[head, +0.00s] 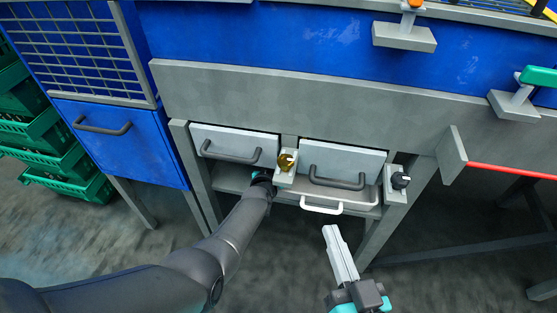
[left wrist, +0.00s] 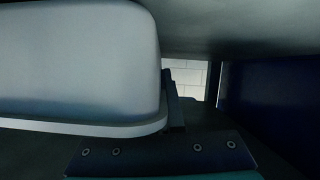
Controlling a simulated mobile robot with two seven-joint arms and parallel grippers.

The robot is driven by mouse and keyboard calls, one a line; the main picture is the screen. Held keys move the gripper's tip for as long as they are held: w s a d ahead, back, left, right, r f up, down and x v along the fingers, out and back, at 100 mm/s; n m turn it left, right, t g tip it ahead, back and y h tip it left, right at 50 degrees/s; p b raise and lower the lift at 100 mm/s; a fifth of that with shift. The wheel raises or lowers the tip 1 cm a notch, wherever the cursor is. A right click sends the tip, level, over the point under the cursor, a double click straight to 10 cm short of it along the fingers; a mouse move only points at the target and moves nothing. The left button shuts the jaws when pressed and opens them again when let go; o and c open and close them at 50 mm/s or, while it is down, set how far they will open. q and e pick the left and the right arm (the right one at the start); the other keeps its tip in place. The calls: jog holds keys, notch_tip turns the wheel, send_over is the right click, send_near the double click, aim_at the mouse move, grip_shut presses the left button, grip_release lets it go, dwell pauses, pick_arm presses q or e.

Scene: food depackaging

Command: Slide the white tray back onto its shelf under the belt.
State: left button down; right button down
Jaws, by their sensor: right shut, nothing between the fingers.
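A white tray with a rounded corner and a rim fills the left of the left wrist view (left wrist: 80,65), very close. In the head view, a white handle (head: 321,209) sticks out below the right-hand drawer, at the shelf (head: 232,183) under the belt. My left arm reaches to that shelf. My left gripper (head: 262,178) is largely hidden under the drawers, and its fingers cannot be made out clearly. In the left wrist view a dark finger-like part stands beside the tray rim; contact is unclear. My right gripper (head: 331,232) is shut and empty, in front of the frame.
Two grey drawers with dark handles, left (head: 232,143) and right (head: 340,167), sit above the shelf. A blue cabinet (head: 120,140) and green crates (head: 65,165) stand at left. A red rod (head: 510,172) crosses at right. The floor in front is clear.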

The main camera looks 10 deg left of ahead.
pick_arm(q)
jog(key=c, duration=1)
grip_release()
jog(key=shift+f, duration=0.1)
jog(key=shift+s, duration=0.1)
